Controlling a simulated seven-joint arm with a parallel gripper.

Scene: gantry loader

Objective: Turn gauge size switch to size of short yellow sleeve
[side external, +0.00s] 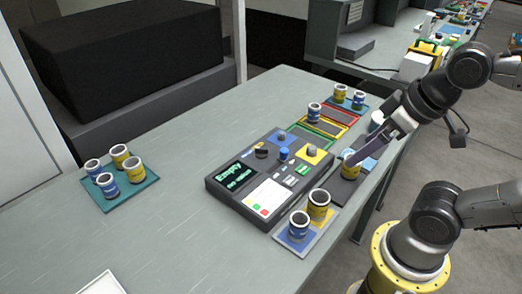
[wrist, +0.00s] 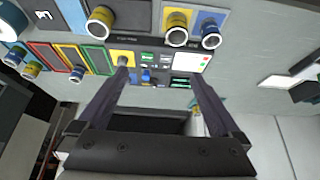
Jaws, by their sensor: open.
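The dark gauge box (side external: 222,187) has a green-text display (side external: 236,175) reading "Empty no sleeve". Its top carries a black knob (side external: 262,152), a blue knob (side external: 284,154) and a grey knob on a yellow patch (side external: 311,152); I cannot tell which is the size switch. A larger-looking yellow sleeve (side external: 318,204) stands in front. Which yellow one is short is unclear.
A blue sleeve (side external: 299,226) stands beside the front yellow one. A teal tray (side external: 128,203) at left holds several sleeves. Coloured trays (side external: 327,127) and another blue sleeve (side external: 314,113) stand behind the box. The table between box and left tray is clear.

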